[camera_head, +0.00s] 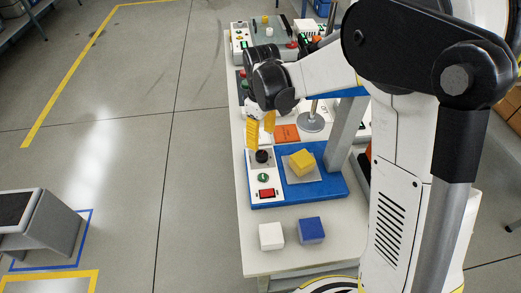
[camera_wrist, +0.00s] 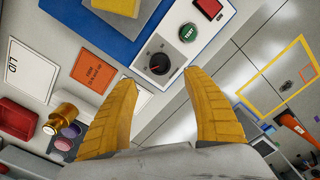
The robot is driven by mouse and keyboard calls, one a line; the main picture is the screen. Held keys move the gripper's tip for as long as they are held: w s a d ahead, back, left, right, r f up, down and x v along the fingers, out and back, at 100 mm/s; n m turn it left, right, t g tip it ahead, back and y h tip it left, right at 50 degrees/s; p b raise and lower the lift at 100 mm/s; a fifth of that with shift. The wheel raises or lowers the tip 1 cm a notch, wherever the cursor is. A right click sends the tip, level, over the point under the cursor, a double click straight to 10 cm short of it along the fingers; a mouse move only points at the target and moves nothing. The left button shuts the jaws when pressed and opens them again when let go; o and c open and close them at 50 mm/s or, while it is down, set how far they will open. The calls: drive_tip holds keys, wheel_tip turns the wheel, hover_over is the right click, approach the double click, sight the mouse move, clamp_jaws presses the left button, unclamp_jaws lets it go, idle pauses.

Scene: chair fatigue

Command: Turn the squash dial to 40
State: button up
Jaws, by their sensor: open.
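The squash dial is a black round knob (camera_head: 263,156) on a white control panel at the left of a blue base. In the wrist view the dial (camera_wrist: 158,64) shows a red pointer line; the scale numbers are too small to read. My gripper (camera_head: 260,139) has yellow fingers and is above the panel, close to the dial. In the wrist view my gripper (camera_wrist: 160,78) is open and empty, and the dial appears between and just beyond the fingertips. I cannot tell if a finger touches it.
A green TEST button (camera_wrist: 188,33) and a red switch (camera_head: 267,193) share the panel. A yellow block (camera_head: 301,161) sits on the blue base (camera_head: 325,190). White (camera_head: 271,236) and blue (camera_head: 311,230) cubes stand on the front table. An orange card (camera_head: 286,133) lies behind.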

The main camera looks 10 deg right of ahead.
sight(261, 154)
wheel_tip(261, 154, down, 9)
drive_tip(key=shift+r+b, duration=0.2)
drive_tip(key=shift+b, duration=1.05)
drive_tip(key=shift+c, duration=0.2)
drive_tip(key=c, duration=1.1)
